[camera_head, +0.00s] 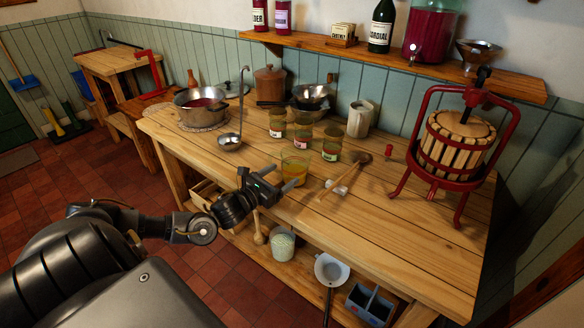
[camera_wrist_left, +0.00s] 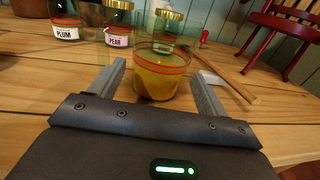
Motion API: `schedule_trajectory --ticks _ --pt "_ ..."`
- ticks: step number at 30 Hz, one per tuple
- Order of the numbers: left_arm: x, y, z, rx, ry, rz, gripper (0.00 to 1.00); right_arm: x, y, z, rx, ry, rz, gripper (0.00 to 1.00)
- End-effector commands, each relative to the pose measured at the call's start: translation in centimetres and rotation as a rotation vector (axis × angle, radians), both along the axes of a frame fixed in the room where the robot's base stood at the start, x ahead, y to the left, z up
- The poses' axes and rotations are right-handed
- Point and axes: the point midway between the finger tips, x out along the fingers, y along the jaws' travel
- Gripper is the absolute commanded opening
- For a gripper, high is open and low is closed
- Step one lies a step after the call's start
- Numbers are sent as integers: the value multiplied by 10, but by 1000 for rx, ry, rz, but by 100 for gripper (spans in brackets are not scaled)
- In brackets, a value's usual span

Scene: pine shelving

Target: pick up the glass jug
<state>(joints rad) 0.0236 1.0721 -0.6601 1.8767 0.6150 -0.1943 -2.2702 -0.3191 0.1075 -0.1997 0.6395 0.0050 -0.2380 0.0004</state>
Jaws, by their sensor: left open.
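The glass jug (camera_head: 296,166) is a clear vessel with red bands and yellow-orange contents, upright on the wooden table. I cannot make out a handle. My left gripper (camera_head: 284,176) is open at its near side, low over the tabletop. In the left wrist view the jug (camera_wrist_left: 160,78) shows between the two fingers of the gripper (camera_wrist_left: 158,68), near their tips, with a gap on each side. My right gripper is not in view.
Several labelled glass jars (camera_head: 303,138) stand close behind the jug. A red-framed press (camera_head: 458,140) is at the right. The table's front right is clear.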

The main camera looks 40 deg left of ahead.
Motion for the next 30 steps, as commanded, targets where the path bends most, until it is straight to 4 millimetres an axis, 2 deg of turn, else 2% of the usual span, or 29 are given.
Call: schedule_trajectory --ticks 3,9,12,18,21,30 --pt "14 -2 1 -2 -2 -1 76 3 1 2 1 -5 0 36" --pt "19 -3 0 -1 1 -3 76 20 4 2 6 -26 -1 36" --pt "29 -5 2 -3 -3 -3 76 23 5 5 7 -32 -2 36" --pt "60 -7 2 -3 -3 -3 76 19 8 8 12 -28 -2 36" --pt "69 -8 1 -2 -1 -5 76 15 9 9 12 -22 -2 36" --pt "73 -9 0 -2 1 -5 75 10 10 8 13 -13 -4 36"
